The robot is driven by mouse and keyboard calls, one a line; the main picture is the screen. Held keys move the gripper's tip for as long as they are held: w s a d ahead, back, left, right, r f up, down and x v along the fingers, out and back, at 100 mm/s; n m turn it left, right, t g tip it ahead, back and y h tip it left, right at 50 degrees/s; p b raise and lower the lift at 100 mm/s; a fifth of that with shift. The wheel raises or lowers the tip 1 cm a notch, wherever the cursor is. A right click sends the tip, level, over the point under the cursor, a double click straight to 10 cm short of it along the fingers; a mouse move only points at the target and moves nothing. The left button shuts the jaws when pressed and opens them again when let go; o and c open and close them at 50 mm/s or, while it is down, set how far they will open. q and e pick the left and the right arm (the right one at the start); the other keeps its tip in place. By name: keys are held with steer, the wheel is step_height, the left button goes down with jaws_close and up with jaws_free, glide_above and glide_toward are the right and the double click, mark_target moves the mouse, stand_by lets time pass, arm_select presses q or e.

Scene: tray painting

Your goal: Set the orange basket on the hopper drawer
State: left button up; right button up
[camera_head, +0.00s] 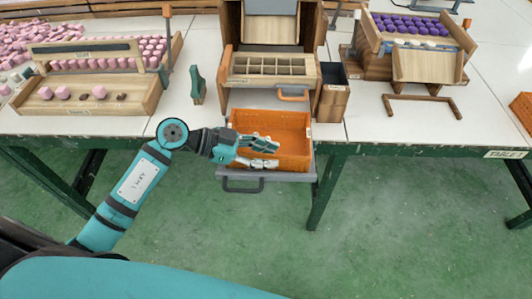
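The orange basket (297,133) is at the front edge of the table, below the wooden hopper. It appears to rest on the grey hopper drawer (308,175), whose front and dark handle stick out below it. The basket looks upright and empty. My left gripper (278,156) reaches in from the left over the basket's front left part. Its two fingers are apart, with orange showing between them. They overlap the front wall, and I cannot tell whether they touch it. My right gripper is not in view.
The wooden hopper (227,72) with a compartment tray (270,84) stands just behind the basket. A dark green upright piece (197,85) stands to the left. Wooden trays with pink pieces (99,92) and purple pieces (410,24) flank it. The green floor in front is clear.

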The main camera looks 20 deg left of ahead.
arm_select(q)
steer(key=v, duration=1.2)
stand_by(1.1)
